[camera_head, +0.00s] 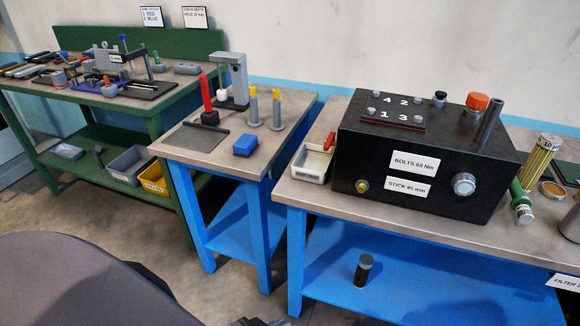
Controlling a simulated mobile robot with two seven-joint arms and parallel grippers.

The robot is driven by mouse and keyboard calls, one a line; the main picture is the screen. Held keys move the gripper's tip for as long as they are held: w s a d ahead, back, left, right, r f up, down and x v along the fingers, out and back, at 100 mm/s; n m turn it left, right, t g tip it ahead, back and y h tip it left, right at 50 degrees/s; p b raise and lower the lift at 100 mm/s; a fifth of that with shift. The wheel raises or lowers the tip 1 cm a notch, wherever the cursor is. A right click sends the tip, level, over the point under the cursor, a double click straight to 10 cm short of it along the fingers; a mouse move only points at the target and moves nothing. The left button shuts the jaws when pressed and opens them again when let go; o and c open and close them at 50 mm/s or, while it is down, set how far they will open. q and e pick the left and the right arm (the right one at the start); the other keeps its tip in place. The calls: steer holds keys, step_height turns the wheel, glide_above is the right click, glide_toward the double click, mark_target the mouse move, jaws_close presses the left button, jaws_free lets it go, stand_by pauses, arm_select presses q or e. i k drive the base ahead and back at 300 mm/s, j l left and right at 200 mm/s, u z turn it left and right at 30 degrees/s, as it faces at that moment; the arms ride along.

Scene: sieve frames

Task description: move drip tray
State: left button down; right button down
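A small white tray (311,165), which looks like the drip tray, sits on the left end of the right blue table. It is just left of the big black box (420,165). A red piece (329,141) shows at its right rim. The tray's right side is close to the box, and I cannot tell whether they touch. Neither of my grippers can be made out in the head view.
The black box carries a numbered plate (394,108), an orange cap (477,101) and a dark cylinder (489,122). A yellow pleated filter (540,160) stands at right. A dark cylinder (362,271) stands on the lower shelf. A gap separates the blue tables.

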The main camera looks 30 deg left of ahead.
mark_target(313, 164)
steer(key=j+z, duration=0.25)
steer(key=j, duration=0.85)
steer(key=k+j+z, duration=0.1)
steer(key=j+z, duration=0.2)
steer(key=j, duration=0.75)
